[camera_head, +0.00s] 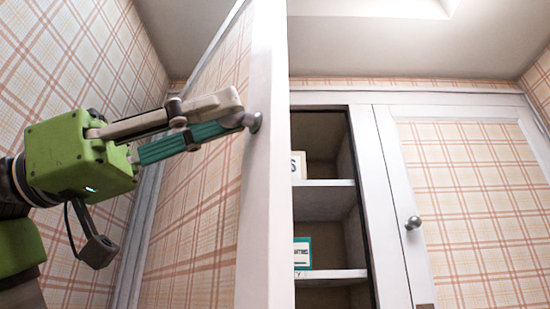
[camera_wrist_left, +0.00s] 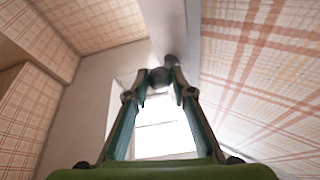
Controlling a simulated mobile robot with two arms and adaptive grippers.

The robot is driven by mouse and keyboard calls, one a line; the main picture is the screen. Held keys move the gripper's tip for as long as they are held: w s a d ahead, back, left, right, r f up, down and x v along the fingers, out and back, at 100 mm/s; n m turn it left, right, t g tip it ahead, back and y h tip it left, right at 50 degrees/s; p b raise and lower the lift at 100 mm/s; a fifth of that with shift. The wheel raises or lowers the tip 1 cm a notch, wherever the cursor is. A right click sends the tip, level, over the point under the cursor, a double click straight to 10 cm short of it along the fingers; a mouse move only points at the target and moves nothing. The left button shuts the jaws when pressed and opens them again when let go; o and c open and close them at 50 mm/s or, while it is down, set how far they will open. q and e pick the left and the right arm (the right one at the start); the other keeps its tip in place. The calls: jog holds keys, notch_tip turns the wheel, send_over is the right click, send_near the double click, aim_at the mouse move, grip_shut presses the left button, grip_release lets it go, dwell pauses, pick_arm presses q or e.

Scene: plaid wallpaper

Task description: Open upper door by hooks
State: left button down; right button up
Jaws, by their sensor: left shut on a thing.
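The left upper door (camera_head: 265,200), white-framed with a plaid panel, stands swung open toward me, seen nearly edge-on. My left gripper (camera_head: 243,112) is shut on its round metal knob (camera_head: 256,122). In the left wrist view the knob (camera_wrist_left: 160,78) sits between the fingertips, with the plaid door panel (camera_wrist_left: 265,75) to the right. Behind the door, the cabinet opening (camera_head: 322,150) shows dark inside. The right upper door (camera_head: 470,210) is closed, with its own metal knob (camera_head: 413,222). My right gripper is not in view.
Inside the cabinet are white shelves (camera_head: 325,185) with a teal and white box (camera_head: 302,254) and a partly hidden pale item (camera_head: 297,166). A plaid wall (camera_head: 60,60) stands at the left, behind my left arm. The ceiling (camera_head: 400,50) is overhead.

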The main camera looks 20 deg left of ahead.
pick_arm(q)
jog(key=s+a+m+g+h, duration=0.1)
jog(key=s+a+g, duration=0.2)
jog(key=s+a, duration=0.2)
jog(key=shift+s+r+m, duration=0.2)
jog(key=shift+s+m, duration=0.1)
jog(key=shift+s, duration=0.05)
jog(key=c, duration=2.1)
grip_release()
jog(key=shift+o, duration=0.4)
jog(key=shift+d, duration=0.15)
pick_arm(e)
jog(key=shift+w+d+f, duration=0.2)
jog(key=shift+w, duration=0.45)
pick_arm(q)
notch_tip(320, 180, up, 10)
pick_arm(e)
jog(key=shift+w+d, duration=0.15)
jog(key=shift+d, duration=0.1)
